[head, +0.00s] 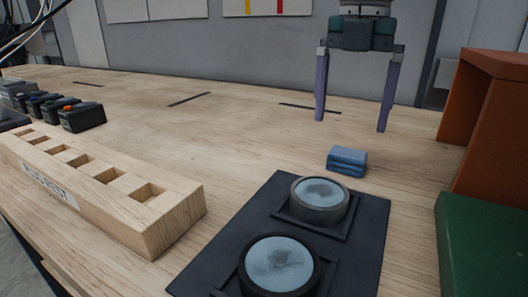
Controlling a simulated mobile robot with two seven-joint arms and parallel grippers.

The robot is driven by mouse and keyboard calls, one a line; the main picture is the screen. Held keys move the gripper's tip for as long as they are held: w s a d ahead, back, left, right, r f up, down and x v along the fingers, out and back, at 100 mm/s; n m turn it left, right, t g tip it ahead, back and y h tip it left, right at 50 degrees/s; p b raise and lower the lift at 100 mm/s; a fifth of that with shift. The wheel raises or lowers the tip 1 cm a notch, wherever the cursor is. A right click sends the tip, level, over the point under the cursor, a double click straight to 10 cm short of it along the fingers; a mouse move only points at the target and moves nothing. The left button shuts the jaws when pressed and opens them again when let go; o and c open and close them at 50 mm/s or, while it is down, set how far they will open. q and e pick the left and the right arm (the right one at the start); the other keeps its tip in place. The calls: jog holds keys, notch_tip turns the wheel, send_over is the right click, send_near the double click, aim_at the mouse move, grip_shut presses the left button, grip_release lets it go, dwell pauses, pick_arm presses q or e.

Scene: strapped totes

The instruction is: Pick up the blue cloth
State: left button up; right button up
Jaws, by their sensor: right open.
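The blue cloth (347,161) is a small folded stack lying on the wooden table, just beyond the far round lens. My right gripper (351,124) points down in the upper right of the head view, with its two long purple fingers spread wide and nothing between them. In the picture the fingertips are above the cloth and apart from it. How high they are over the table is hard to tell. My left gripper is not in view.
A black mat (225,250) holds two round lenses in dark rings, the far one (321,191) close to the cloth. A wooden slotted rack (110,190) is at left, with several dark connectors behind. An orange box (490,120) and green block (480,240) stand at right.

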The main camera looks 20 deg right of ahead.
aim_at(348, 152)
jog(key=f, duration=0.5)
jog(key=f+b, duration=0.1)
jog(key=f, duration=0.1)
jog(key=shift+d+f, duration=0.15)
jog(key=shift+d, duration=0.2)
jog(key=c, duration=1.3)
jog(key=shift+o, duration=0.2)
jog(key=shift+r+p, duration=0.7)
notch_tip(348, 152, up, 19)
jog(key=p, duration=1.8)
